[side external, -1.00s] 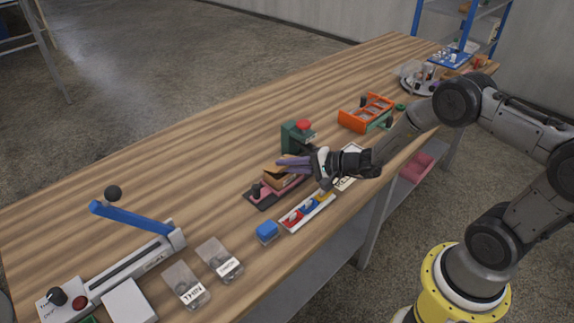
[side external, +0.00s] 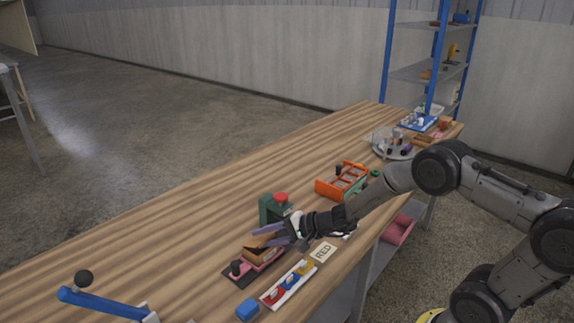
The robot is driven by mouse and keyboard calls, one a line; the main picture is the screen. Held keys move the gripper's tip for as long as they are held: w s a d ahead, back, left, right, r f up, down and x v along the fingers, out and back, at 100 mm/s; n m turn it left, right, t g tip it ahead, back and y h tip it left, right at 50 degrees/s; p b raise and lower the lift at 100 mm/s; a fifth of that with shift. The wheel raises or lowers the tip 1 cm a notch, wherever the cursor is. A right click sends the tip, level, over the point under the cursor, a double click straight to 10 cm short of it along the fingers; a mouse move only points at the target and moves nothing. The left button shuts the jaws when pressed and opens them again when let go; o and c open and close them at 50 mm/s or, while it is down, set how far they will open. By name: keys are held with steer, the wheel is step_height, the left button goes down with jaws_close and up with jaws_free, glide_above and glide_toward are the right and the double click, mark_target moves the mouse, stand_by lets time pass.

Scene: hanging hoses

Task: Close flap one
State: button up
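A small tan box with brown flaps (side external: 262,256) sits on a dark and pink base (side external: 240,270) near the table's front edge. At least one flap stands up at a slant. Which flap is flap one cannot be told. My gripper (side external: 266,236) is right at the box's upper side, its purple fingers pointing left over it. The fingers look a little apart, with a brown flap edge showing behind or between them. Whether they touch the flap cannot be told. The gripper hides the box's right side.
A green block with a red button (side external: 274,208) stands close behind the gripper. An orange frame (side external: 342,181) is farther back. The table's left middle is clear.

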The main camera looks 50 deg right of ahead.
steer(key=shift+w+r+m+g+h, duration=0.1)
steer(key=shift+w+r+m+g, duration=0.2)
steer(key=shift+g, duration=0.55)
steer(key=shift+w+r+m+g+h, duration=0.15)
steer(key=shift+w+r+g, duration=0.2)
steer(key=shift+g, duration=0.45)
steer(key=shift+w+r+m+g+h, duration=0.1)
steer(key=shift+w+r+m+g, duration=0.2)
steer(key=shift+g, duration=0.55)
steer(key=v, duration=1.4)
steer(key=s+a+r+n, duration=0.2)
steer(key=a+r, duration=0.2)
steer(key=r, duration=0.3)
steer(key=s+a+r+n+t, duration=0.1)
steer(key=s+a+r+n, duration=0.1)
steer(key=r, duration=0.6)
steer(key=shift+s+a+r+h, duration=0.15)
steer(key=shift+s+a+h, duration=0.2)
steer(key=shift+s+a, duration=0.5)
steer(key=shift+w+a+n, duration=0.1)
steer(key=shift+w+n, duration=0.05)
steer(key=shift+n, duration=0.1)
